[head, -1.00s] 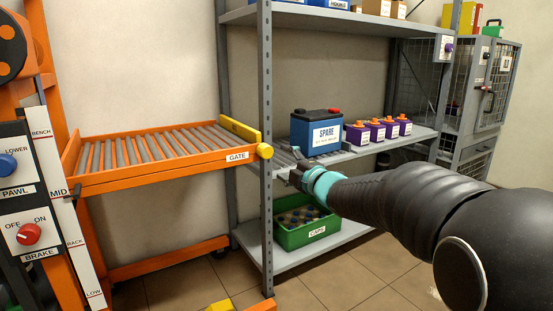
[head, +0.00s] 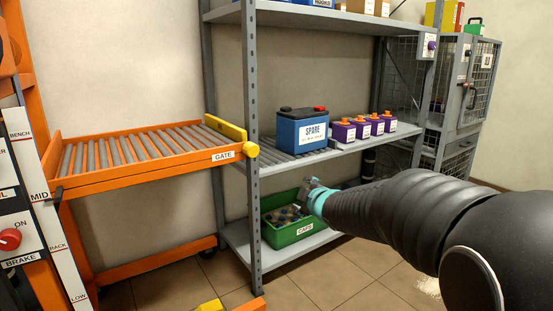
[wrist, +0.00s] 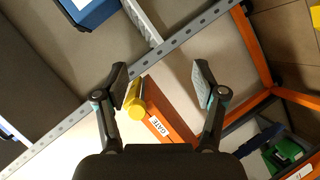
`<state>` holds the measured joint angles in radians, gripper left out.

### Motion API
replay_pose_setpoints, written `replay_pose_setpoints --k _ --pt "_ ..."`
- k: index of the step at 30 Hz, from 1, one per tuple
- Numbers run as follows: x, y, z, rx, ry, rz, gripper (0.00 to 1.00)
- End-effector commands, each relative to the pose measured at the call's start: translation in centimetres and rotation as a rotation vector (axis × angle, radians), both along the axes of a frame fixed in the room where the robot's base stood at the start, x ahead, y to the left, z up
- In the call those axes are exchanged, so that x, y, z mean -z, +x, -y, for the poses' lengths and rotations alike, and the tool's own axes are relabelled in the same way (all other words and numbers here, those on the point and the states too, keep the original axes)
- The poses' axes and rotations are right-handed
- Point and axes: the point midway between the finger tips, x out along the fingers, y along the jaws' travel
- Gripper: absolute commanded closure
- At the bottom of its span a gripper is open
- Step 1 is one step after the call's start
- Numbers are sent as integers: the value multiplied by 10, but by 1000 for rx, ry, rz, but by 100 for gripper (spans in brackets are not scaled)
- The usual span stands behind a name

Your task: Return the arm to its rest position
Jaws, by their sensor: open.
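My gripper (head: 313,184) is at the end of my black arm, in front of the shelf rack and below its middle shelf. In the wrist view my gripper (wrist: 164,85) has its two fingers spread wide with nothing between them. Beyond the fingers in that view are the yellow gate end (wrist: 135,100) and the orange frame with the GATE label (wrist: 158,126). In the head view the gripper's tip hides part of the green CAPS bin (head: 290,234).
The blue SPARE battery (head: 302,130) and several purple bottles (head: 362,128) stand on the middle shelf (head: 350,143). The orange roller table (head: 130,168) with its yellow gate (head: 226,128) is left of the rack post (head: 252,150). A wire cage cabinet (head: 460,95) stands right.

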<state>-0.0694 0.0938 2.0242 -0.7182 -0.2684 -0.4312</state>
Motion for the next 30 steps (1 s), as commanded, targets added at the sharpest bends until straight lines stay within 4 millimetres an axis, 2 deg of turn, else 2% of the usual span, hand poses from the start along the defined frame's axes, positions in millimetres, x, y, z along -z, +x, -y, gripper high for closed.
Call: replay_pose_setpoints --k 3,5,8,10,15,21,25,30 --pt "23 -33 35 205 95 -182 30" --pt "31 -57 51 313 148 -271 30" --pt "41 -105 73 487 240 -416 30" --pt "43 -145 85 605 309 -512 30" --pt "40 -243 94 834 464 -720 30" --pt "22 -337 86 976 606 -875 30" --pt "4 -374 80 984 676 -896 30" --pt "-24 -390 80 956 730 -828 30"
